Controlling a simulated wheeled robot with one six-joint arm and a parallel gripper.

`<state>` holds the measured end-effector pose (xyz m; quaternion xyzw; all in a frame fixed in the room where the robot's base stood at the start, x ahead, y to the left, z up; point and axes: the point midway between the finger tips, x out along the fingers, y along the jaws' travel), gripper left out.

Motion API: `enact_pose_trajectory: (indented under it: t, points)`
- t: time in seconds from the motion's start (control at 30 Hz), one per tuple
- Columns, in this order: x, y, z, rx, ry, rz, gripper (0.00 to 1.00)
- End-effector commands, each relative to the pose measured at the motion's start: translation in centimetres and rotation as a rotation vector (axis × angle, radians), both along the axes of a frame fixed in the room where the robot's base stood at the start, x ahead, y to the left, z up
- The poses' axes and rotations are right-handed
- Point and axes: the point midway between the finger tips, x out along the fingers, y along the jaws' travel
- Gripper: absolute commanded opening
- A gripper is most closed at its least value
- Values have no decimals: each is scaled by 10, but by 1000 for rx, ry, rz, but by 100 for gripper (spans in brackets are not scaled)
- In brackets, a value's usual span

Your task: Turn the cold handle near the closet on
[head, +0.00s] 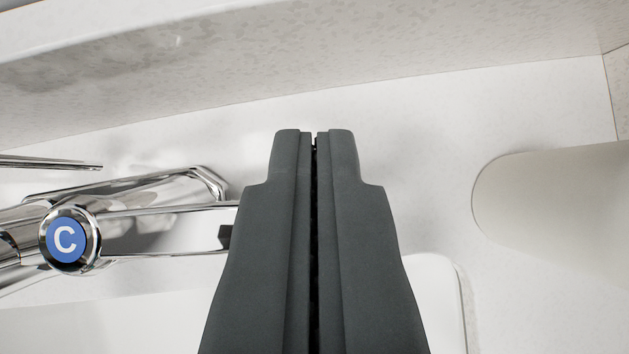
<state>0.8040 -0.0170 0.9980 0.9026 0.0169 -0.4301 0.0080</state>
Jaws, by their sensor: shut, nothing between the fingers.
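The cold handle (68,240) shows at the left of the head view, a chrome tap part with a blue disc marked C. A chrome lever (165,230) reaches from it to the right, and its far end passes out of sight at the left side of my gripper. My gripper (315,135) is in the middle of the view, dark grey, with its two fingers together and nothing between them. I cannot tell whether the gripper touches the lever or only covers it from this angle. The closet is not recognisable in view.
Behind the handle lies a chrome faucet body (185,185). A white basin edge (445,275) shows below and right of the gripper. A mottled pale ledge (300,65) runs across the back. A rounded white shape (560,200) stands at the right. Bare counter (420,170) lies between.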

Motion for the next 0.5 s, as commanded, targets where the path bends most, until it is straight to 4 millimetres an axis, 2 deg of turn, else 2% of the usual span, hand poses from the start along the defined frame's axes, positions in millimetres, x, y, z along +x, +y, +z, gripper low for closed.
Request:
enact_pose_trajectory:
  t: [0.4,0.5]
  points:
    - [-16,0,0,-1,-1,-189,0]
    - [-20,-1,0,0,0,-186,0]
